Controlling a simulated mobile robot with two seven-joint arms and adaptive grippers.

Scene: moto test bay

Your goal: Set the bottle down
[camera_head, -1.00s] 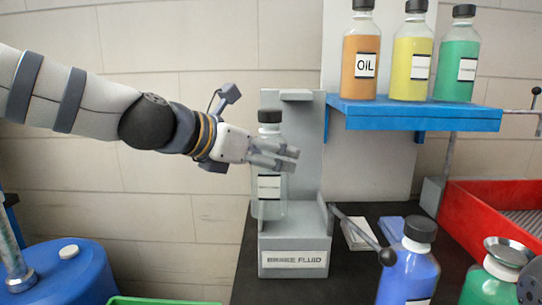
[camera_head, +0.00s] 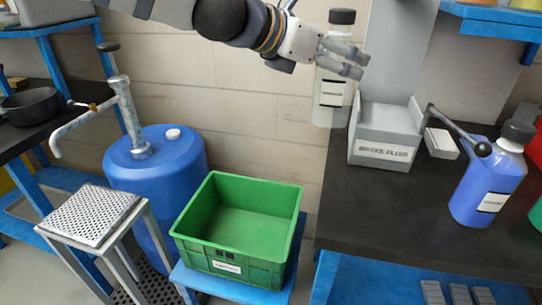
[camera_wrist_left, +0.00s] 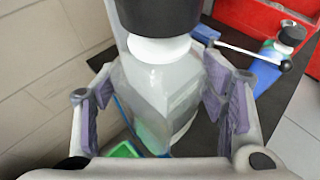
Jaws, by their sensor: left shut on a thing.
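The bottle (camera_head: 331,96) is clear, with a black cap and a white label. My left gripper (camera_head: 352,62) is shut around its upper body and holds it nearly upright. The bottle hangs just left of the grey holder marked BRAKE FLUID (camera_head: 386,152), near the left edge of the black table (camera_head: 420,205). In the left wrist view the bottle (camera_wrist_left: 160,88) sits between both finger pads, and green shows through and beside its lower part. My right gripper is not in view.
An empty green crate (camera_head: 240,220) stands on a blue stand below and left of the bottle. A blue drum (camera_head: 160,165) with a pump is further left. A blue bottle (camera_head: 485,190) and a black-knobbed lever (camera_head: 455,130) are on the table, right of the holder.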

